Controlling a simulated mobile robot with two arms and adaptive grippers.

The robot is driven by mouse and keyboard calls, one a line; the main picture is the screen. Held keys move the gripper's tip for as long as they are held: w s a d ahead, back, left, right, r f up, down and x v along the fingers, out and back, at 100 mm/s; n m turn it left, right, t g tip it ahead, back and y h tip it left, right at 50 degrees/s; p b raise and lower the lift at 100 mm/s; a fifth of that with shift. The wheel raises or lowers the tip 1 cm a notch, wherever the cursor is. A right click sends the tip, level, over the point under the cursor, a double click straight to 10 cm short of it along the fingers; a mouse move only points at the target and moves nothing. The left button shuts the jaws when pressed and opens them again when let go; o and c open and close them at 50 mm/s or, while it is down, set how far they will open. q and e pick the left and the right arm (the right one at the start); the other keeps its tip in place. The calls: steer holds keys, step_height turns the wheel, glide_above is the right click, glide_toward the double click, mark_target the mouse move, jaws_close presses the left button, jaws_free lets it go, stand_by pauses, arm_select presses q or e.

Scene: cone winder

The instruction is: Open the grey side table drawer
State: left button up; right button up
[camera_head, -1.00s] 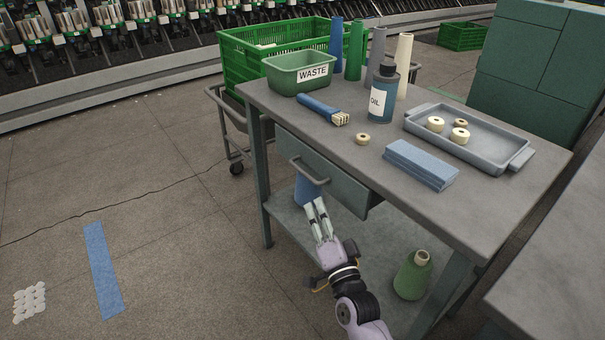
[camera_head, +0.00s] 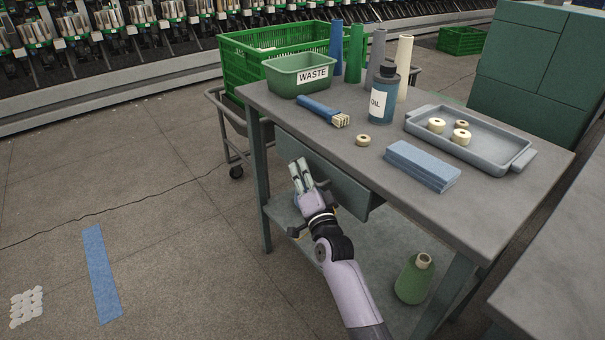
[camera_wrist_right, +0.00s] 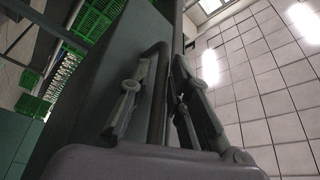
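The grey side table (camera_head: 320,150) has a drawer (camera_head: 347,192) under its top, with its front facing my right arm. My right gripper (camera_head: 300,172) is at the drawer handle and hides most of it in the head view. In the right wrist view the handle bar (camera_wrist_right: 158,95) runs between the two fingers of my right gripper (camera_wrist_right: 160,88). The fingers stand apart on either side of the bar, with a visible gap on the right side. The drawer looks shut or nearly so. My left gripper is not in view.
On the tabletop are a green waste bin (camera_head: 300,76), a brush (camera_head: 322,109), an oil bottle (camera_head: 382,95), a blue cloth stack (camera_head: 422,165) and a tray (camera_head: 505,150). The floor at left is mostly clear.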

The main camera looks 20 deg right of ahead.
steer(key=shift+c, duration=0.3)
jaws_close()
stand_by(0.3)
